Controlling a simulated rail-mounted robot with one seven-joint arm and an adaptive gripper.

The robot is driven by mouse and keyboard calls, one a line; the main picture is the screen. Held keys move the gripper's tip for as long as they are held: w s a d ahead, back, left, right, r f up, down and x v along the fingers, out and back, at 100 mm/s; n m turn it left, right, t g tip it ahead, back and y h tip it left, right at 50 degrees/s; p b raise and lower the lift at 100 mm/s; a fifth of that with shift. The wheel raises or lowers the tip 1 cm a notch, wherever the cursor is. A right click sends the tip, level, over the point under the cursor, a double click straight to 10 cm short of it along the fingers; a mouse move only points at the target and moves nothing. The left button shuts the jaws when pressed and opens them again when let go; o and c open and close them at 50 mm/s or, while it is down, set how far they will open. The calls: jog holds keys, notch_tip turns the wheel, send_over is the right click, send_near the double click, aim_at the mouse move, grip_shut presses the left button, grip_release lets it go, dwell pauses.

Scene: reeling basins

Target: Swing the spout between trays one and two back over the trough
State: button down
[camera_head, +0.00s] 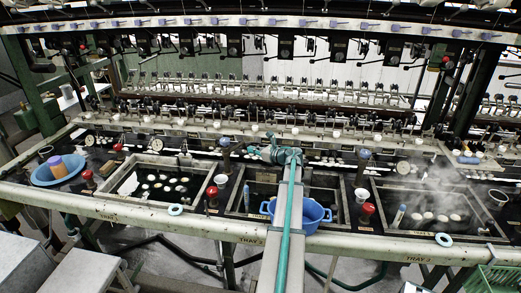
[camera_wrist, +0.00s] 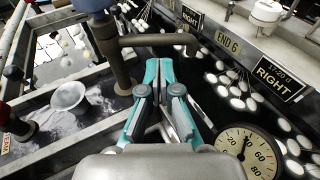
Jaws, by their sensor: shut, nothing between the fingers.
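The spout between trays one and two has a blue-topped post (camera_head: 225,152) in the head view. In the wrist view its brown arm (camera_wrist: 158,40) reaches right from the upright post; its bent tip appears above the dark trough (camera_wrist: 207,98), where pale cocoons float. My gripper (camera_head: 287,155) is right of that post in the head view. In the wrist view my gripper (camera_wrist: 164,72) has its teal fingers closed together and empty, just below the spout arm in the picture. I cannot tell whether they touch it. Tray one (camera_head: 128,211) is left; tray two (camera_head: 239,210) is partly hidden by my arm.
A white cup (camera_wrist: 68,95) and a red knob (camera_head: 212,190) stand near the post. A dial gauge (camera_wrist: 245,150) is close at my gripper's right. A blue basin (camera_head: 313,213) sits at tray two's front. Another spout post (camera_head: 363,160) stands further right. Steam rises above tray three (camera_head: 400,222).

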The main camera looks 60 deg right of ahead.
jog(key=p+x, duration=0.2)
jog(key=x, duration=0.4)
